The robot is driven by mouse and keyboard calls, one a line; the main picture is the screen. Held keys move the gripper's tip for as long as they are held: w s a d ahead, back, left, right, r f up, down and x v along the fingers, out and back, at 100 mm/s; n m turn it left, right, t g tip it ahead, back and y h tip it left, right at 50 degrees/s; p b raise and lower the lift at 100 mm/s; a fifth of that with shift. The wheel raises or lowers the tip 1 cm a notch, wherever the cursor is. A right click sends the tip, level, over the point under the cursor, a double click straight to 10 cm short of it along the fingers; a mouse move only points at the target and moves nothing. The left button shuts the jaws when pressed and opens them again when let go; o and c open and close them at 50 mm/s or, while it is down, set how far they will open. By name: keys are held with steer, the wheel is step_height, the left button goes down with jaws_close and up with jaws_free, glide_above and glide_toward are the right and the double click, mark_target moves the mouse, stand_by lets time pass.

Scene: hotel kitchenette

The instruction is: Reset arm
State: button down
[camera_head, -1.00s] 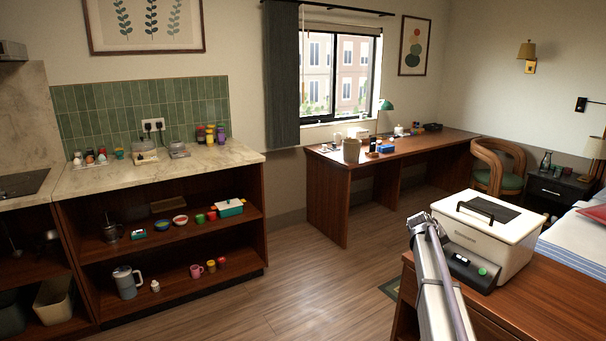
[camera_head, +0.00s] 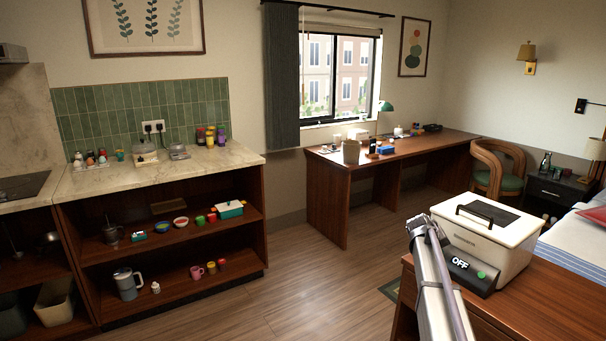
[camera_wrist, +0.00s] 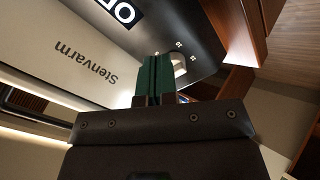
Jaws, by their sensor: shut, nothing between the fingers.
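My gripper (camera_wrist: 157,75) shows in the wrist view, with its dark green fingers together and empty. It is close to the front panel of a cream machine (camera_wrist: 75,55) lettered "Stenvarm", seen upside down. The fingers cover part of the dark panel, and I cannot tell whether they touch it. In the head view the machine (camera_head: 508,250) stands on a wooden counter at the right, with a black handle on top. My arm rises in front of the machine's left side; the gripper is not clear there.
The wooden counter (camera_head: 520,322) lies under the machine. A desk (camera_head: 400,154) with small items stands under the window. A marble-topped shelf unit (camera_head: 160,176) with cups and bowls is at the left. Open floor (camera_head: 300,270) lies between them. A chair (camera_head: 497,167) stands at the desk's right.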

steer(key=p+v, duration=0.2)
steer(key=v, duration=0.2)
steer(key=shift+r, duration=0.15)
steer(key=s+a+g+y+p, duration=0.1)
steer(key=s+a+y, duration=0.1)
steer(key=s+a, duration=0.6)
steer(key=s+a+g+y+p, duration=0.2)
steer(key=s+a, duration=0.7)
steer(key=s, duration=0.9)
steer(key=s+a+g+y+p, duration=0.1)
steer(key=s+a+y+p, duration=0.1)
steer(key=s+a, duration=0.6)
steer(key=s+y, duration=0.1)
steer(key=s, duration=0.4)
steer(key=shift+a+g+y, duration=0.2)
steer(key=shift+g+y, duration=0.1)
steer(key=shift+g, duration=0.1)
